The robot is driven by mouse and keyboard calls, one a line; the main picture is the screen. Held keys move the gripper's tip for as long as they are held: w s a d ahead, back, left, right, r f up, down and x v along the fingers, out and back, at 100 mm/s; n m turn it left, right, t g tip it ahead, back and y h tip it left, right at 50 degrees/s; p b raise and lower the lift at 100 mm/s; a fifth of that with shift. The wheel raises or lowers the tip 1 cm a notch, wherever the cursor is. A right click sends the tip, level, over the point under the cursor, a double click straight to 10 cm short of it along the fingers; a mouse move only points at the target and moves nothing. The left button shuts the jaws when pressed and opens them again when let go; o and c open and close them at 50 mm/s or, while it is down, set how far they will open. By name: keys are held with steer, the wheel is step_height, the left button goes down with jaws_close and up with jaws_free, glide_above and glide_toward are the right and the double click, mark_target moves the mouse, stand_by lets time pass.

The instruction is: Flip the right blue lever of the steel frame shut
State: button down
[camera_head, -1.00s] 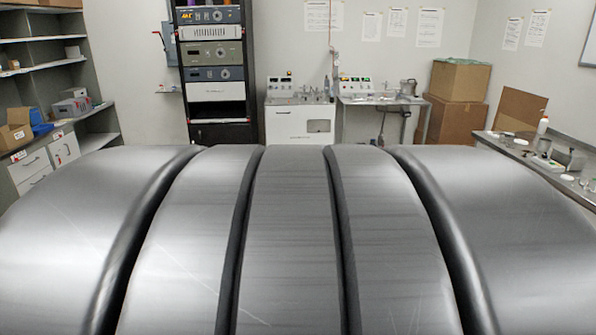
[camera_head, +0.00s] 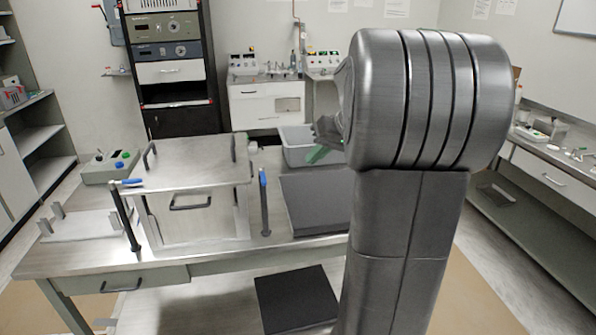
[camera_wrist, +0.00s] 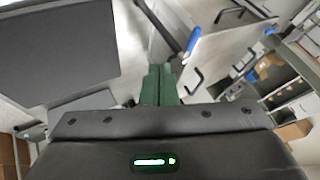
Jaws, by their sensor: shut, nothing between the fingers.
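The steel frame (camera_head: 195,160) is a box-like unit with a flat lid, standing on the metal table. Its right blue lever (camera_head: 263,188) is a black rod standing nearly upright at the right front corner, with a blue grip on top. The left blue lever (camera_head: 125,183) leans at the left front corner, its blue grip lying flat.
A grey bin (camera_head: 297,146) and a dark flat pad (camera_head: 312,205) lie right of the frame. A control box with buttons (camera_head: 109,166) stands behind left. A bracketed plate (camera_head: 80,224) lies left. My arm hides the table's right end.

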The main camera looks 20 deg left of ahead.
mark_target(263, 177)
steer(key=shift+a+r, duration=0.1)
stand_by(0.3)
steer(key=s+a+f+p, duration=0.1)
steer(key=a+f+p, duration=0.1)
steer(key=a+f, duration=0.5)
steer(key=a, duration=0.2)
steer(key=shift+a+p, duration=0.35)
